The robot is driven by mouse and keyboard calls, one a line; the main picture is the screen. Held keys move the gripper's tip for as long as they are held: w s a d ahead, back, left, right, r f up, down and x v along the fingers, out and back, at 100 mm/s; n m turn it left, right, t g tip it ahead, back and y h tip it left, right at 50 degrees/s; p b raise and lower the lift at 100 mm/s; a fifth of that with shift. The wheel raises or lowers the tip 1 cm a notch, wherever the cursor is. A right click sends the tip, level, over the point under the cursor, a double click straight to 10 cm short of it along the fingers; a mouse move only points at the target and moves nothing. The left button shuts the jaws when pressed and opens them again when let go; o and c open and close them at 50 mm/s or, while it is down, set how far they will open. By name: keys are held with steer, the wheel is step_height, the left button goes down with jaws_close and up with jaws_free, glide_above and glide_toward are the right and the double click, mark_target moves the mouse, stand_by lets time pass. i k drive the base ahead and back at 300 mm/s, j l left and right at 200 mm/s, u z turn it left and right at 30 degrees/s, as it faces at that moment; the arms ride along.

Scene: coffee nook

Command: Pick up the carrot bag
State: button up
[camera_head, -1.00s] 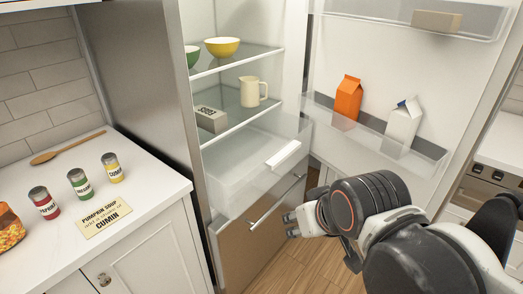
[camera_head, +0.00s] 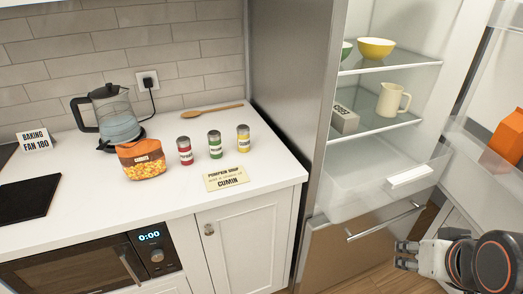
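The carrot bag (camera_head: 142,160) is an orange bag with a dark label and small orange pieces showing on its front. It stands on the white counter (camera_head: 95,205), in front of the kettle and left of the spice tins. My gripper (camera_head: 402,255) is at the lower right, in front of the open fridge and well away from the bag. Its fingertips point left and nothing shows between them. The fingers are small in the view, so I cannot tell how far apart they are.
A glass kettle (camera_head: 116,122) stands behind the bag. Red (camera_head: 185,151), green (camera_head: 215,145) and yellow (camera_head: 243,139) tins stand to its right, near a "pumpkin soup, cumin" card (camera_head: 227,178). The fridge door stands open; its drawer (camera_head: 375,190) juts out. A black board (camera_head: 25,200) lies left.

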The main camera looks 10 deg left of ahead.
mark_target(145, 159)
steer(key=u, duration=1.75)
steer(key=i+z, duration=0.35)
steer(key=i+j+z, duration=0.3)
steer(key=i, duration=0.2)
steer(key=i+j+z, duration=0.2)
steer(key=i+z, duration=0.15)
steer(key=i, duration=0.05)
